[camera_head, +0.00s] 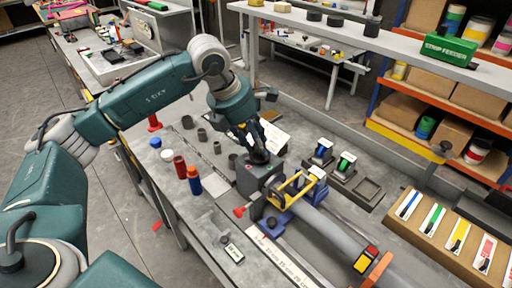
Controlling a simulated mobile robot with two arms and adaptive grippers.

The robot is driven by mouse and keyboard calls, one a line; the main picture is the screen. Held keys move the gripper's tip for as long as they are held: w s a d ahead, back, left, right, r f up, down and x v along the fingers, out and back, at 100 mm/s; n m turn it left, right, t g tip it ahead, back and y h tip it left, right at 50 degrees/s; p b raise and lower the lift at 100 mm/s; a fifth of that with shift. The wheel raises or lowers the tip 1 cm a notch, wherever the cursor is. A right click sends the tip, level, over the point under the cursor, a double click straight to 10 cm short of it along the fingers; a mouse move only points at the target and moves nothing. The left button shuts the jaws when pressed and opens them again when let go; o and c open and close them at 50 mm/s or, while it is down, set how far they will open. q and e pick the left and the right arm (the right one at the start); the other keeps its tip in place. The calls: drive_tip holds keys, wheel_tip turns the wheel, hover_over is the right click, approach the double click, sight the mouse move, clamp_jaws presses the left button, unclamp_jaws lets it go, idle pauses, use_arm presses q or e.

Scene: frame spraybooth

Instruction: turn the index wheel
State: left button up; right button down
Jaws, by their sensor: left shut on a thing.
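The index wheel seems to be the small dark knob (260,157) on top of the grey block (251,176) on the workbench. My left gripper (257,148) points down over this block from the upper left. Its fingers are shut on the dark knob, though they hide most of it. Beside the block, a blue and yellow clamp (288,197) stands around a long grey tube (335,240). My right gripper is not in view.
Blue and green items (345,164) sit in holders to the right. A wooden board with coloured cards (457,236) lies at the far right.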

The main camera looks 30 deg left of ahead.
use_arm(q)
drive_tip(key=n+y+b, duration=0.1)
drive_tip(key=n, duration=0.1)
drive_tip(key=n+b, duration=0.1)
drive_tip(key=n, duration=0.1)
drive_tip(key=shift+d+t+y+b, duration=0.2)
drive_tip(key=shift+t+y+b, duration=0.15)
drive_tip(key=shift+t+y, duration=0.05)
drive_tip(key=shift+r+n+y+b, duration=0.15)
drive_tip(key=shift+n+y+b, duration=0.4)
drive_tip(key=shift+n, duration=0.95)
drive_tip(key=shift+w, duration=0.1)
drive_tip(key=o, duration=1)
drive_tip(key=shift+o, duration=0.7)
drive_tip(key=v, duration=1.2)
